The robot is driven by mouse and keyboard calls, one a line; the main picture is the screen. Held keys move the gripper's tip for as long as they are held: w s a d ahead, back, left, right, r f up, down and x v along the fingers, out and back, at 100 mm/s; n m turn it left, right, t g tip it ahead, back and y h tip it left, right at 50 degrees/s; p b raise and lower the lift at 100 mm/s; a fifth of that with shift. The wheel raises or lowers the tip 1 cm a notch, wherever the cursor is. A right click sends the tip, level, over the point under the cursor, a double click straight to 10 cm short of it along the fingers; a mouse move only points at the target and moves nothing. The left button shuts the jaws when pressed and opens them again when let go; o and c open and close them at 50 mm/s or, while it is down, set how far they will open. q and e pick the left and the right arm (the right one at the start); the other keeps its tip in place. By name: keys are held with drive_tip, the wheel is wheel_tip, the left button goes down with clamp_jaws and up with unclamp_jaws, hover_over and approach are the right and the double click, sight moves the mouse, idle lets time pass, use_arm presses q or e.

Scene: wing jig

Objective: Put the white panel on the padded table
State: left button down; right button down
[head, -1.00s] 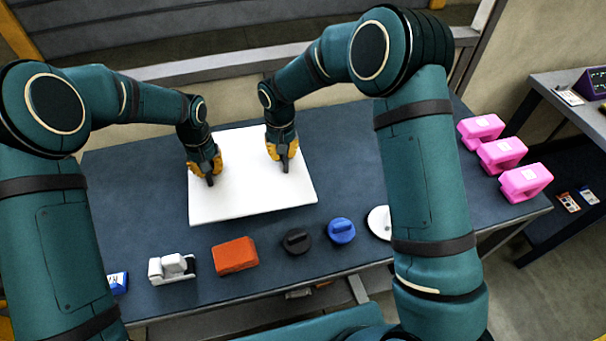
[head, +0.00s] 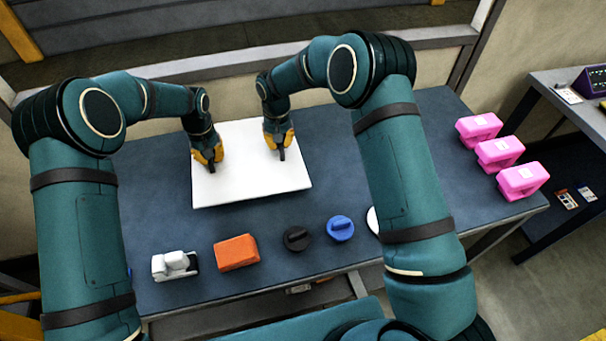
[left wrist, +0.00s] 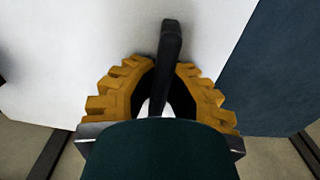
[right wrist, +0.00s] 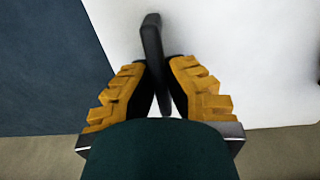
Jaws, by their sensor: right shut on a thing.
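The white panel (head: 245,184) is a flat, pale board with two dark upright grips on its top face. It is over the back left part of the blue-grey table (head: 400,230), roughly level; I cannot tell whether it touches the top. My left gripper (head: 208,160) is around the left grip, which shows between its yellow fingers in the left wrist view (left wrist: 171,45). My right gripper (head: 280,145) is shut on the right grip, also clear in the right wrist view (right wrist: 152,45). The fingers hide the lower part of each grip.
Along the front stand a white dispenser-like item (head: 170,265), an orange block (head: 236,252), a black knob (head: 297,239) and a blue knob (head: 340,228). A white disc is partly behind my right arm. Pink blocks (head: 500,153) line the right edge. The table's middle right is clear.

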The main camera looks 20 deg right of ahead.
use_arm(q)
drive_tip(key=shift+f, duration=0.1)
use_arm(e)
drive_tip(key=shift+f, duration=0.2)
